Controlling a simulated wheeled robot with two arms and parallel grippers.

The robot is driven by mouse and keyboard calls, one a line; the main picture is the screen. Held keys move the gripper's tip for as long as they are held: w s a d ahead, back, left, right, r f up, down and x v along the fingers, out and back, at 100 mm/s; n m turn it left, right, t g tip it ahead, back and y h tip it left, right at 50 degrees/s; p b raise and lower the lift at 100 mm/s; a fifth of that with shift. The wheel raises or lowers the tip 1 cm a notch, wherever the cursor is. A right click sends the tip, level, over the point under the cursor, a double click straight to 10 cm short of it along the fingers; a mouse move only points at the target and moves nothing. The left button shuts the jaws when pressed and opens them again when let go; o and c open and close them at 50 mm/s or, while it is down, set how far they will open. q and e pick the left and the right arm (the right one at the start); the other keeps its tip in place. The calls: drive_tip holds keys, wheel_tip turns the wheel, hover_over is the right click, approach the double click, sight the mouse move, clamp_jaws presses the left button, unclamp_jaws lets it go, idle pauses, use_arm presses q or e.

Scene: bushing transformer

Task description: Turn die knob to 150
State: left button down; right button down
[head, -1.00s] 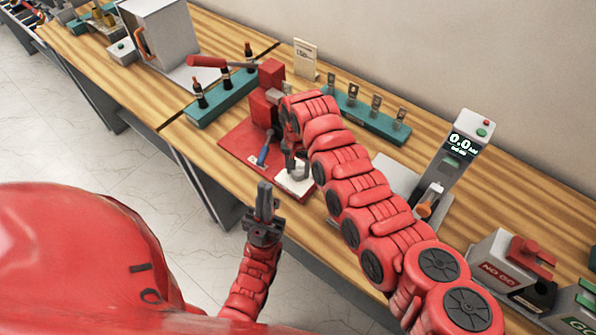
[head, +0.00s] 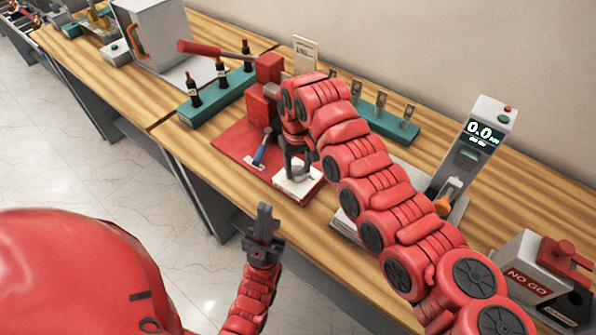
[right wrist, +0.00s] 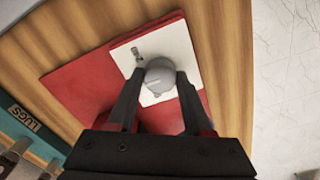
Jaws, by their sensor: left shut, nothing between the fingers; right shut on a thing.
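A round grey die knob (right wrist: 159,76) sits on a white plate (right wrist: 126,58), with a small metal piece just beside it. My right gripper (right wrist: 159,78) has one finger on each side of the knob and is shut on it. I cannot read any numbers around the knob. In the head view the white plate (head: 311,186) lies at the front of a red base (head: 228,151), and my right gripper (head: 293,172) reaches down to it from above and hides much of the knob. My left gripper (head: 264,216) is shut and empty, in front of the bench edge.
A red press (head: 266,95) with a long handle (head: 212,49) rises behind the base. Teal racks (head: 205,105) flank the press. A display unit (head: 478,135) reading 0.0 and a NO GO box (head: 527,275) stand at right.

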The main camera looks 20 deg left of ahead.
sight(298, 171)
idle(0.3)
drive_tip(key=shift+c, duration=1.5)
unclamp_jaws()
drive_tip(key=shift+r, duration=0.1)
drive_tip(key=shift+r+b, duration=0.3)
wheel_tip(298, 171, up, 17)
drive_tip(key=shift+f, duration=0.15)
